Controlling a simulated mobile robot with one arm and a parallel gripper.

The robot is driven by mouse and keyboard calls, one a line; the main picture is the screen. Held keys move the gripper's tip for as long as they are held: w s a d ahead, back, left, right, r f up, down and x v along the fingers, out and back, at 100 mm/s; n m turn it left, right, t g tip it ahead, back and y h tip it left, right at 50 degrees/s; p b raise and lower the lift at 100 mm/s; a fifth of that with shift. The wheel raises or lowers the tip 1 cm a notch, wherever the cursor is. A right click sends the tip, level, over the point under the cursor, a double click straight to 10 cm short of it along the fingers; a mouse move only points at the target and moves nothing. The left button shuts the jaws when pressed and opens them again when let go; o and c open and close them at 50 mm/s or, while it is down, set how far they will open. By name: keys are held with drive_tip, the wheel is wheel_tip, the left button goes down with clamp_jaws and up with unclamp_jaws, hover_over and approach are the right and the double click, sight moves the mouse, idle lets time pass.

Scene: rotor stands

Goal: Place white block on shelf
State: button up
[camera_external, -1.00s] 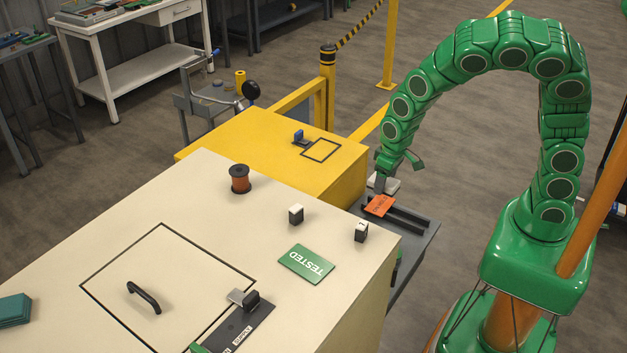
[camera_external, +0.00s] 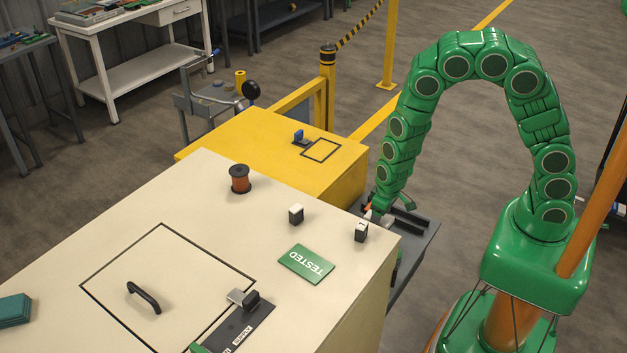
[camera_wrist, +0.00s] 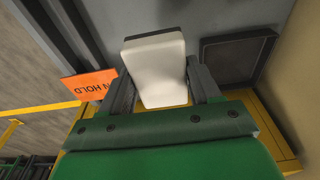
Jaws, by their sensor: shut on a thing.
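The white block (camera_wrist: 158,60) is between the two fingers of my gripper (camera_wrist: 162,92) in the wrist view. My gripper is shut on it. In the external view my gripper (camera_external: 374,213) is low over the grey shelf (camera_external: 424,238) beside the cream cabinet. The block is mostly hidden there by the arm and the cabinet edge. I cannot tell whether the block touches the grey surface beneath it. The orange ON HOLD card (camera_wrist: 92,86) lies left of the gripper in the wrist view.
A dark square frame (camera_wrist: 235,62) is right of the block, near the cream wall. The cream cabinet top (camera_external: 130,200) holds a copper spool (camera_external: 240,179), two small black-and-white blocks and a green TESTED card (camera_external: 306,263). A yellow cabinet (camera_external: 235,145) stands behind.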

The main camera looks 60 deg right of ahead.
sight(383, 218)
drive_tip(key=shift+f, duration=3.9)
drive_tip(key=shift+f, duration=0.1)
drive_tip(key=o, duration=1.2)
drive_tip(key=shift+s+r, duration=0.2)
drive_tip(key=shift+r, duration=1.75)
drive_tip(key=shift+s+r, duration=0.2)
drive_tip(key=shift+r, duration=1.75)
drive_tip(key=shift+s+r, duration=0.2)
drive_tip(key=shift+r, duration=0.9)
drive_tip(key=shift+s+r, duration=0.15)
drive_tip(key=shift+r, duration=0.9)
